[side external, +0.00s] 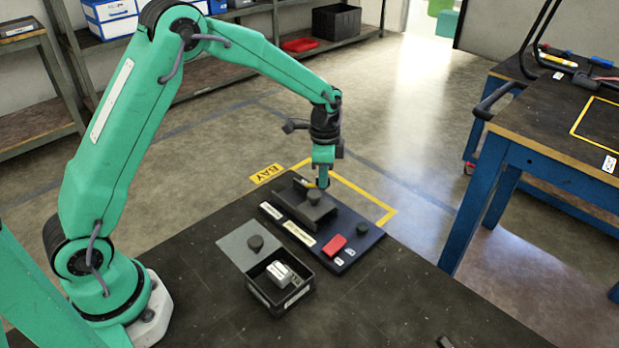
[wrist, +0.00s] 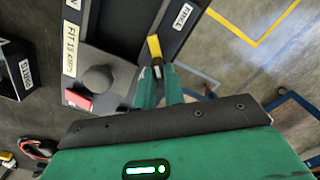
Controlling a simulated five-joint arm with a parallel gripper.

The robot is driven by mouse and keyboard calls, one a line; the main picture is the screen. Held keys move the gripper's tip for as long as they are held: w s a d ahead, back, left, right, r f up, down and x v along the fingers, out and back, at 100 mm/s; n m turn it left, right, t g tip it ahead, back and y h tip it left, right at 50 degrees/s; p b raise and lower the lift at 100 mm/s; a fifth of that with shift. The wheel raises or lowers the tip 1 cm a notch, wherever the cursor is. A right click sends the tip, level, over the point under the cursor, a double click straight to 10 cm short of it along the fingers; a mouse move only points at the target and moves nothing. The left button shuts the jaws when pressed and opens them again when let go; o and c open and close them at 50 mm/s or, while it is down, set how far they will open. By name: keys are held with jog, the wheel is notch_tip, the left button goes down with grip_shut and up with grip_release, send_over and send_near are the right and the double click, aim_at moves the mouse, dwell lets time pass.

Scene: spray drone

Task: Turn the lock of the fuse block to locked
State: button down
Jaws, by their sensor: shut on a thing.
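The fuse block (side external: 343,262) is a dark panel at the bench's far edge, with a raised grey housing (side external: 318,216), pale labels and a red part (side external: 336,244). In the wrist view the red part (wrist: 78,101) sits beside a dark round knob (wrist: 98,78). The lock appears to be the small yellow-tipped lever (wrist: 154,48) by the housing. My gripper (wrist: 158,72) is shut on the lever's near end, its fingers hiding part of it. In the side view my gripper (side external: 322,182) points down at the housing's far end. The lock's position marks are not readable.
An open black box (side external: 262,297) holding a pale block (side external: 280,272) stands in front of the panel. The bench's near right is mostly clear. A blue-legged table (side external: 500,160) stands right.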

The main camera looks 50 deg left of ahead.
jog(key=n, duration=0.5)
jog(key=shift+n, duration=2.5)
jog(key=c, duration=1.5)
grip_release()
jog(key=shift+r, duration=0.1)
notch_tip(320, 180, up, 7)
jog(key=shift+f, duration=0.1)
jog(key=shift+r, duration=0.45)
jog(key=shift+r, duration=0.1)
